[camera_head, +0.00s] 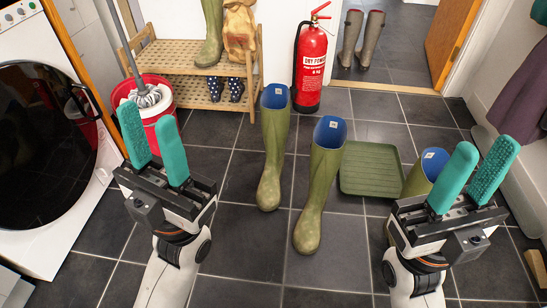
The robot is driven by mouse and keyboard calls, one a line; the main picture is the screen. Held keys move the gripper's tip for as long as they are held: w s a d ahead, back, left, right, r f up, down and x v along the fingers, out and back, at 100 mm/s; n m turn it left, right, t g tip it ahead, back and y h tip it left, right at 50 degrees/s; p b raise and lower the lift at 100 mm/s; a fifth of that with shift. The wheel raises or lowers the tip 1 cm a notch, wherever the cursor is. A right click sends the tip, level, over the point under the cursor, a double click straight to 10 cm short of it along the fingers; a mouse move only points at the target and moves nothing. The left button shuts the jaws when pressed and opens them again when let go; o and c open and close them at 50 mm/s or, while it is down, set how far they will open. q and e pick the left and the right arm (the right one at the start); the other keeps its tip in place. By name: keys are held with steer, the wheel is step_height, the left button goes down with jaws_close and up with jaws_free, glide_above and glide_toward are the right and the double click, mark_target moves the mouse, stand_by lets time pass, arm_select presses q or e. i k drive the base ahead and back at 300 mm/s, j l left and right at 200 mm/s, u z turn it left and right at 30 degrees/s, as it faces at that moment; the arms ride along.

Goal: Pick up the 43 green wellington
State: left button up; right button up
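Two tall green wellingtons with blue linings stand upright on the dark tiles between my grippers: one further back (273,145), one nearer (320,180). A third blue-lined green wellington (428,168) is at the right, mostly hidden behind my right gripper. Each has a small white label inside the top, too small to read, so I cannot tell which is the 43. My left gripper (148,116) is open and empty, left of the boots. My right gripper (485,150) is open, its fingers apart with nothing between them, in front of the third boot.
A red fire extinguisher (310,65), a wooden rack (175,60) with footwear, and a red mop bucket (152,118) stand behind. A washing machine (22,225) is at left. The near middle floor is clear.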

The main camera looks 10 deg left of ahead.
mark_target(275, 100)
steer(key=i+j+z, duration=0.15)
steer(key=z, duration=0.25)
steer(key=i+j+z, duration=0.1)
steer(key=j+z, duration=0.3)
steer(key=i+j+z, duration=0.1)
steer(key=j, duration=0.45)
steer(key=i+j+z, duration=0.1)
steer(key=j, duration=0.5)
steer(key=i+j, duration=0.2)
steer(key=j, duration=0.4)
steer(key=i+j+z, duration=0.15)
steer(key=j, duration=0.4)
steer(key=i+j+z, duration=0.1)
steer(key=j, duration=0.5)
